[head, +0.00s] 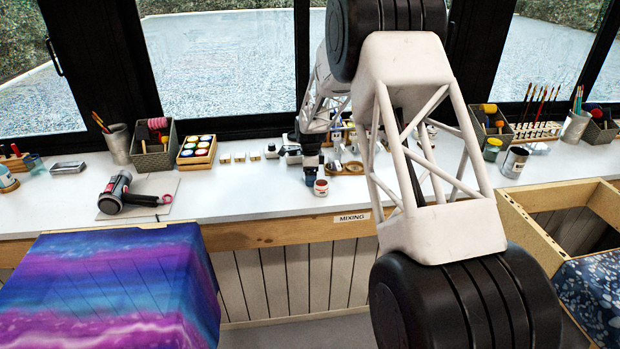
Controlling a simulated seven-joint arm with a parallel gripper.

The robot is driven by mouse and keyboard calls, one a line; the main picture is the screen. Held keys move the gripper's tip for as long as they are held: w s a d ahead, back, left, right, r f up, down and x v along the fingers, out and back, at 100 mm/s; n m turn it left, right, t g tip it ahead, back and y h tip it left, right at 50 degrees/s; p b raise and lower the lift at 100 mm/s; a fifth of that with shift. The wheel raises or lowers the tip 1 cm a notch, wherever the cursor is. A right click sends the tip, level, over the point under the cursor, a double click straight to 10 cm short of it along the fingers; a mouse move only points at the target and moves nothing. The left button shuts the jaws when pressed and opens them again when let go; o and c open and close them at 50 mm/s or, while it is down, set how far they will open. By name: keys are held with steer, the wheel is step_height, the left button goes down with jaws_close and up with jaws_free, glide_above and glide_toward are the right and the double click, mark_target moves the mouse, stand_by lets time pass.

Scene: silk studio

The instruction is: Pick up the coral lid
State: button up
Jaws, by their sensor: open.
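A small white jar (321,189) with a reddish top stands near the front edge of the counter, above the MIXING label. The reddish top may be the coral lid, but it is too small to tell. My gripper (311,179) points down just behind and left of this jar, close to the counter. Its jaws are open, though the fingers are tiny and dark here. I cannot tell whether it touches anything. My arm hides part of the counter to the right of the jar.
Small jars and a round wooden piece (352,168) crowd the counter behind the jar. A paint box (197,150) and a hair-dryer-like tool (117,192) are left. Free white counter (240,195) lies left of the gripper.

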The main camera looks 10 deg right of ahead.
steer(key=c, duration=1)
steer(key=shift+r, duration=0.15)
steer(key=shift+r, duration=4.85)
